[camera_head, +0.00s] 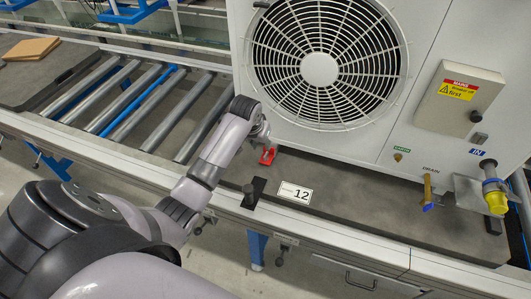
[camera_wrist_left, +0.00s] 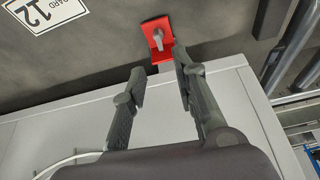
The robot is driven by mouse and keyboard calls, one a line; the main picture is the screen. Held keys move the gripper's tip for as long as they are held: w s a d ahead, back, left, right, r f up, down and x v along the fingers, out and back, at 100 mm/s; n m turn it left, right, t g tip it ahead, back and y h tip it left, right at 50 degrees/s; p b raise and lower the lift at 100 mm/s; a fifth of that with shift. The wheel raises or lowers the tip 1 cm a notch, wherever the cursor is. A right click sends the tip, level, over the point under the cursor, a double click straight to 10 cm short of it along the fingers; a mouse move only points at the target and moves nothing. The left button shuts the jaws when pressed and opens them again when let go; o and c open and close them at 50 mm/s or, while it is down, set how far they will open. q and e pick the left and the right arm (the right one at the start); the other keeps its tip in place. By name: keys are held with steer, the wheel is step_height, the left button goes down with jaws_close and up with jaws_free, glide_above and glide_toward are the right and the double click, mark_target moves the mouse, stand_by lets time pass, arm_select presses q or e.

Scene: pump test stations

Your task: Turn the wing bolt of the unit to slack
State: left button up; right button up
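The unit is a white housing (camera_head: 427,30) with a large round fan grille, standing on the grey bench board. A red bracket (camera_head: 267,157) sits at the unit's lower left front corner. In the left wrist view the red bracket (camera_wrist_left: 150,24) carries a small grey wing bolt (camera_wrist_left: 158,38); its wings look roughly upright in the picture. My left gripper (camera_head: 262,133) is just above the bracket in the head view. In the left wrist view the gripper (camera_wrist_left: 164,76) is open and empty, its fingertips apart, short of the bolt in the picture. My right gripper is not in view.
A card marked 12 (camera_head: 295,194) and a black block (camera_head: 253,193) lie in front of the unit. Metal rollers (camera_head: 140,105) run to the left. A brass drain valve (camera_head: 427,190) and a yellow-ended pipe fitting (camera_head: 495,197) stick out at the right.

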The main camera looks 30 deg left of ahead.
mark_target(266, 154)
arm_select(q)
steer(key=b+x, duration=0.1)
steer(key=x, duration=0.7)
steer(key=shift+w+f, duration=0.2)
steer(key=shift+f, duration=0.3)
steer(key=shift+c, duration=0.9)
jaws_close()
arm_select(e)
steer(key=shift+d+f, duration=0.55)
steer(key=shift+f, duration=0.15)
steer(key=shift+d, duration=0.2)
